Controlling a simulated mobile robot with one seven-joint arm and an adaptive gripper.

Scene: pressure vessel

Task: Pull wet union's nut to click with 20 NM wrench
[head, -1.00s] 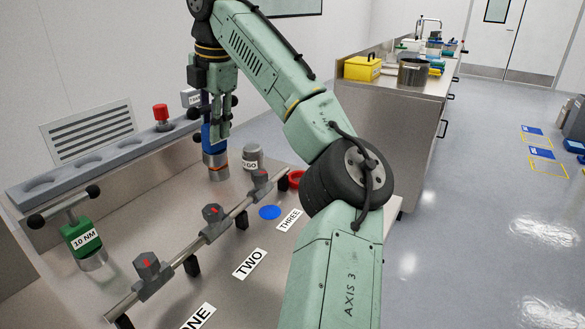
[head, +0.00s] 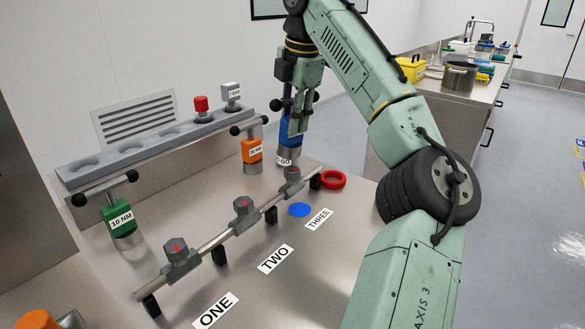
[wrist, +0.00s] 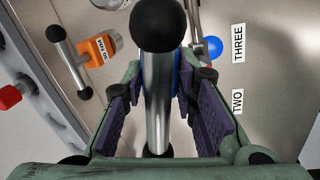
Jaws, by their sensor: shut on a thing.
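My gripper (head: 298,108) is shut on the handle of a blue wrench (head: 291,131) and holds it upright at the back of the bench. In the wrist view its metal handle bar (wrist: 158,85) with black ball ends lies between the finger pads; its label does not show. Three grey fittings with hex nuts and red marks sit on a pipe, by labels ONE (head: 215,311), TWO (head: 275,259) and THREE (head: 318,219). A flat blue disc (head: 300,210) lies in front of the fitting at THREE (head: 292,181). The wrench is behind that fitting, apart from it.
An orange wrench (head: 252,150) stands left of my gripper, and a green 10 NM wrench (head: 118,219) further left. A grey rack (head: 155,142) runs behind, with a red-capped piece (head: 201,106). A grey GO cylinder (head: 283,161) is close to the held wrench. A red ring (head: 333,180) lies right.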

